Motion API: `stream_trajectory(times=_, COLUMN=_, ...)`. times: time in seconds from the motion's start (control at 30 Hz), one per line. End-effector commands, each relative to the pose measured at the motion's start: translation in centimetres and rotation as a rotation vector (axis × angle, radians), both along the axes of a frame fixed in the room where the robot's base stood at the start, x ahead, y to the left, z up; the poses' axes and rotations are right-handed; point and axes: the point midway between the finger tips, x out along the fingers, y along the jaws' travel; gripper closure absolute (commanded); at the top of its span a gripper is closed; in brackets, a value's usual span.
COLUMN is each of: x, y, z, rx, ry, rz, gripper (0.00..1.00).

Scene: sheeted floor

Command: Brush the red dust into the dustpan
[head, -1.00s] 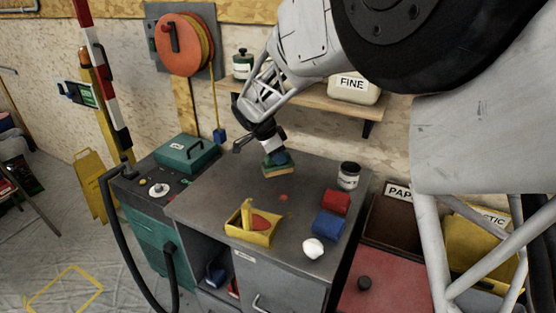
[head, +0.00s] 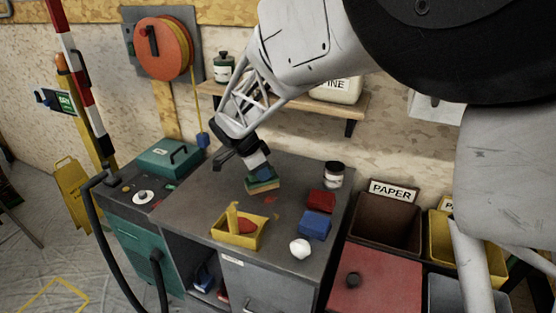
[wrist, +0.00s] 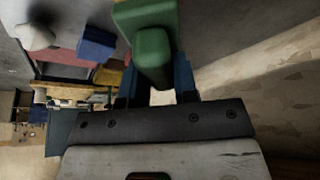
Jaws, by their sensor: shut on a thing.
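My gripper (head: 262,169) is shut on a green brush (head: 262,183) with tan bristles. The brush is low over the grey worktop, its bristles at or close to the surface; I cannot tell if they touch. In the wrist view the green handle (wrist: 153,48) sits between the blue fingers. A small patch of red dust (head: 269,200) lies on the worktop just in front of the brush. The yellow dustpan (head: 222,228) lies nearer the front edge, its handle sticking up. A larger red patch (head: 246,225) shows inside it.
A red block (head: 321,201), a blue block (head: 315,224) and a white crumpled lump (head: 300,248) lie right of the dustpan. A white jar with a dark lid (head: 334,176) stands at the back right. A shelf (head: 300,103) hangs behind. The worktop left of the brush is clear.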

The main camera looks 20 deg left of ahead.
Motion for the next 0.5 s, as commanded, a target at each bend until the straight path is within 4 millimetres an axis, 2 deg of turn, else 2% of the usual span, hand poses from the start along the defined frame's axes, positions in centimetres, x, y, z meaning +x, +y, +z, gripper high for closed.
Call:
stream_trajectory(times=0.17, x=0.0, y=0.0, z=-0.8, rx=-0.001, ry=0.001, rz=0.000, gripper=0.92)
stream_trajectory(times=0.5, x=0.0, y=0.0, z=-3.8, rx=-0.002, ry=0.001, rz=0.000, gripper=0.92)
